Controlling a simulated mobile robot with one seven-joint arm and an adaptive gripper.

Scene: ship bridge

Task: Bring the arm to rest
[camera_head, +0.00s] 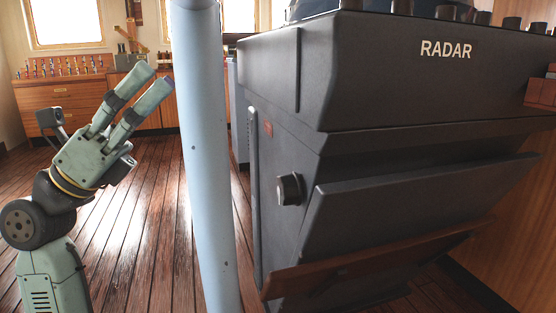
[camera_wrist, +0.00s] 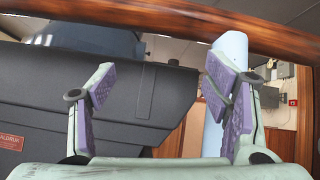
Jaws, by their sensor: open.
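My gripper (camera_head: 144,95) is raised at the left of the head view, with its pale green fingers pointing up and to the right. It is open and I see nothing between the fingers. In the wrist view the gripper (camera_wrist: 164,105) shows two purple-padded fingers spread wide apart. The arm is bent below it. My gripper is clear of the floor and appears apart from the pole and the console.
A pale blue pole (camera_head: 205,150) stands right of my arm. A large dark radar console (camera_head: 385,100) fills the right side. A wooden cabinet (camera_head: 75,95) stands at the back left. Wooden floor (camera_head: 140,230) is free between. A wooden rail (camera_wrist: 200,25) crosses the wrist view.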

